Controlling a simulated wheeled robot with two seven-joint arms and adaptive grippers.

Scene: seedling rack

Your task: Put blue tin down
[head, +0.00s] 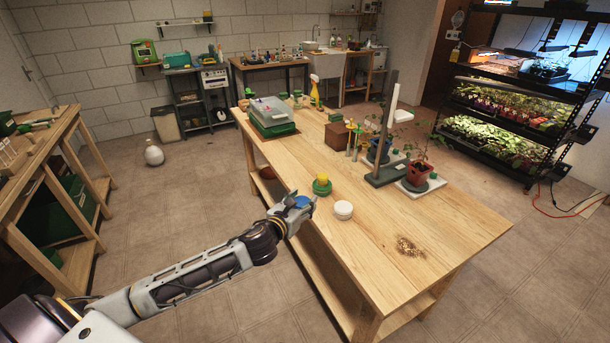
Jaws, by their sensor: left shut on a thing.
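My left gripper (305,208) reaches in from the left and is at the near left edge of the wooden table (400,222). It is shut on the blue tin (301,201), whose blue top shows between the fingers. The fingers hide most of the tin's side. I cannot tell whether the tin touches the table top. My right gripper is not in view.
Potted seedlings (419,172) and a grey upright stand (386,174) are farther right. Spilled soil (408,247) lies at the front. Bare wood lies between.

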